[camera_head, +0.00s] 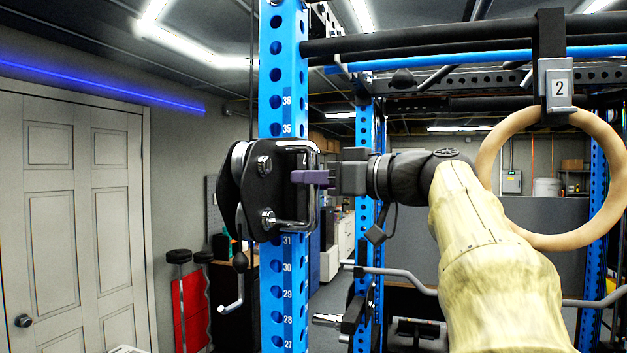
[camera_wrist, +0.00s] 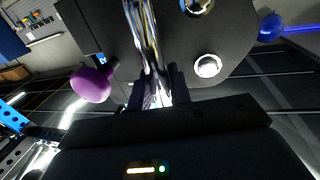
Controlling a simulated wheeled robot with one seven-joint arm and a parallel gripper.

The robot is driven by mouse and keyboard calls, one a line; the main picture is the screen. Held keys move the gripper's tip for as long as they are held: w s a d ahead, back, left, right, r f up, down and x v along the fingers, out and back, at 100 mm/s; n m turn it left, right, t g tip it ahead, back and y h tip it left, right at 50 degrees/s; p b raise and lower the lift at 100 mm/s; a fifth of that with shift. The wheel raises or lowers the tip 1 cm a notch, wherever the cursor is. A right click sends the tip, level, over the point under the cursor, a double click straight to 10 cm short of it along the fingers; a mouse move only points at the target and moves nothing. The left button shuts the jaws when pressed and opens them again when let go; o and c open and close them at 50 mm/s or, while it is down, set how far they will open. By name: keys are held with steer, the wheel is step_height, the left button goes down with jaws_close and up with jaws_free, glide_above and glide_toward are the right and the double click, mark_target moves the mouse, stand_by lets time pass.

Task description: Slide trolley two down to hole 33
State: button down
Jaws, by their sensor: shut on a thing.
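The trolley (camera_head: 256,190) is a black plate with rollers and bolts, riding on the blue numbered upright (camera_head: 270,90). A small mark on it is too small to read surely. It covers the holes between 35 and 31, so number 33 is hidden. My gripper (camera_head: 303,177) comes from the right and is shut on the trolley's metal handle (camera_head: 296,224). In the wrist view the fingers (camera_wrist: 158,88) close around the shiny handle bar (camera_wrist: 143,30), with the black trolley plate (camera_wrist: 240,55) behind. A purple knob (camera_wrist: 90,85) shows beside it.
A wooden ring (camera_head: 487,150) hangs at the right from a strap with a plate marked 2 (camera_head: 559,84), close to my arm. Rack bars (camera_head: 440,42) cross above. A lever with a grey end (camera_head: 231,305) hangs below the trolley. A white door (camera_head: 70,210) stands left.

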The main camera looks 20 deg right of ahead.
steer(key=c, duration=1.3)
jaws_free()
steer(key=shift+c, duration=0.2)
steer(key=shift+s+d, duration=0.1)
steer(key=shift+s, duration=0.05)
steer(key=b+v, duration=0.3)
steer(key=v, duration=1.4)
steer(key=shift+d+f, duration=0.1)
